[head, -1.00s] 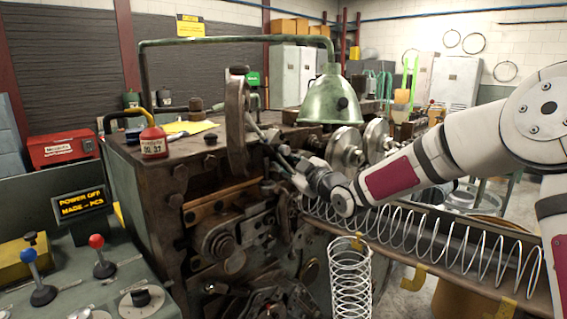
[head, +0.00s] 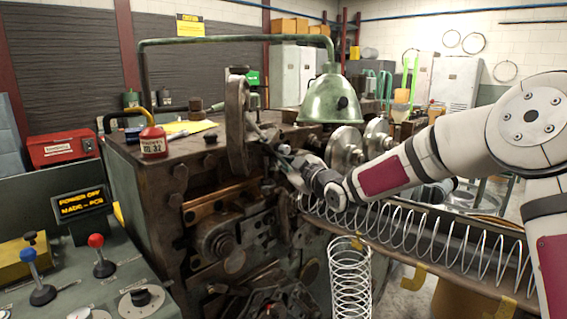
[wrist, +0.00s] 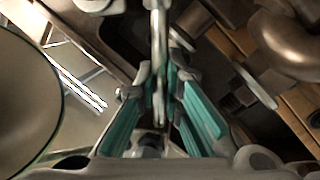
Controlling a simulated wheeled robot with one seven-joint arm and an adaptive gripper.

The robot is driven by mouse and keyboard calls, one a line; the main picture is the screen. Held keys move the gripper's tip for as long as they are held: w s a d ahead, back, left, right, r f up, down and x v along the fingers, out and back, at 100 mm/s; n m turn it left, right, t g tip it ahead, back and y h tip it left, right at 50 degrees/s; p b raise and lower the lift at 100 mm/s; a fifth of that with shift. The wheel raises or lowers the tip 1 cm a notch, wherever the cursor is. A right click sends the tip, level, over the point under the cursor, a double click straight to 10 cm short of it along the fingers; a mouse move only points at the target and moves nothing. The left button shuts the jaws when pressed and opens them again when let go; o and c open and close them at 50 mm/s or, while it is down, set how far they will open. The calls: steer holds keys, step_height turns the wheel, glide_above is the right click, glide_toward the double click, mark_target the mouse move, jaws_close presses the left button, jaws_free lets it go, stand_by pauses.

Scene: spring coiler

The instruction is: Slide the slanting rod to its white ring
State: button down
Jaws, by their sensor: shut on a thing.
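My gripper (head: 280,157) reaches in from the right to the front of the coiling machine, near the upright curved arm. In the wrist view, its two teal-padded fingers (wrist: 161,82) are shut on a narrow metal rod (wrist: 158,45). The rod runs from the top edge of that view down between the fingers. In the head view, a thin slanting rod (head: 257,129) shows just above and left of the fingers, and my gripper hides its lower part. I cannot make out the white ring in either view.
The dark machine body (head: 150,190) stands left of my gripper. A green lamp shade (head: 331,101) hangs above my wrist. Metal wheels (head: 346,146) are behind it. A trough with a long spring (head: 430,232) runs below my arm. An upright coil (head: 350,280) stands in front.

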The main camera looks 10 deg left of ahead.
steer(key=shift+w+d+f+b, duration=0.3)
steer(key=shift+f+b, duration=0.1)
steer(key=shift+f, duration=0.1)
steer(key=shift+w+d+f+b, duration=0.25)
steer(key=shift+f+b, duration=0.1)
steer(key=shift+f, duration=0.1)
steer(key=c, duration=1.7)
jaws_free()
steer(key=shift+s+d, duration=0.1)
steer(key=shift+s+d+r, duration=0.1)
steer(key=shift+s+d, duration=0.1)
steer(key=shift+s, duration=0.05)
steer(key=v, duration=1.1)
steer(key=shift+d, duration=0.1)
